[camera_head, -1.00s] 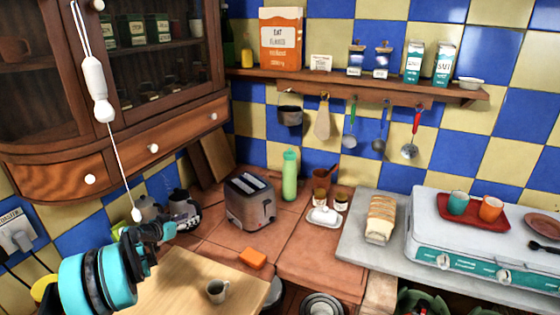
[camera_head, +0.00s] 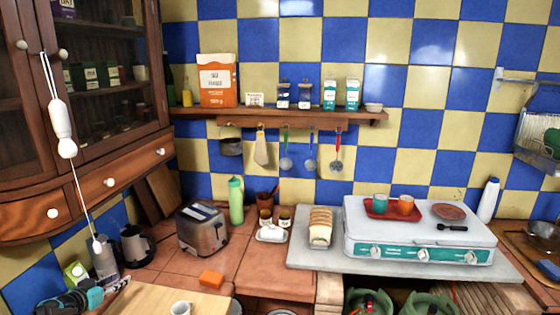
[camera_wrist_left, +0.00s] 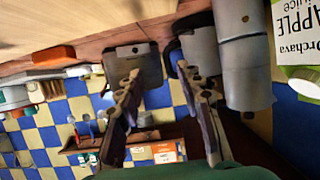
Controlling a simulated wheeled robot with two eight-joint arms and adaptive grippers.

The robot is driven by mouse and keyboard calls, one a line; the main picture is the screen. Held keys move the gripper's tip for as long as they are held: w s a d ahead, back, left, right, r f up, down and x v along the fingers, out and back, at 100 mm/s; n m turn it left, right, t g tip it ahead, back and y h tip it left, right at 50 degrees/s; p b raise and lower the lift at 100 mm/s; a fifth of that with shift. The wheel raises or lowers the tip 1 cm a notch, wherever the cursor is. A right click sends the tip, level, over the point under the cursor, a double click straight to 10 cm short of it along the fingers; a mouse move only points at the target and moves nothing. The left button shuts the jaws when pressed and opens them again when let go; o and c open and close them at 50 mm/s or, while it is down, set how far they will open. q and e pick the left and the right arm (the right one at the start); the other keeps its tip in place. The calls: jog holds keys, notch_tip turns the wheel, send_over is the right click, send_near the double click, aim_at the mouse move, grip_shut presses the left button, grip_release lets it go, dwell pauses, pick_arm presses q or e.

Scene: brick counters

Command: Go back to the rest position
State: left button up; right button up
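My left gripper (camera_head: 120,286) is at the lower left of the head view, above the counter near the board's left side. In the left wrist view its two fingers (camera_wrist_left: 158,82) are spread apart, with nothing held between them. That view is upside down. My right gripper is in neither view.
A juice carton (camera_wrist_left: 300,45), a kettle-like pot (camera_head: 137,246) and a metal canister (camera_head: 105,258) stand close to the left gripper. A toaster (camera_head: 202,230), orange block (camera_head: 210,278) and white mug (camera_head: 181,308) are to its right.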

pick_arm(q)
jog(key=s+d+r+g+h, duration=0.15)
jog(key=s+d+r, duration=0.25)
jog(key=d, duration=1)
jog(key=s+d+r+g+y, duration=0.1)
jog(key=s+d+r+g, duration=0.25)
jog(key=d, duration=0.95)
jog(key=s+d+f, duration=0.1)
jog(key=s+d, duration=0.3)
jog(key=s, duration=0.3)
jog(key=s+d+f+y, duration=0.1)
jog(key=s+d, duration=0.4)
jog(key=s, duration=0.3)
jog(key=s+d+f+n+g, duration=0.1)
jog(key=s+d, duration=0.4)
jog(key=s, duration=0.2)
jog(key=shift+s+f+y, duration=0.35)
jog(key=shift+s, duration=0.05)
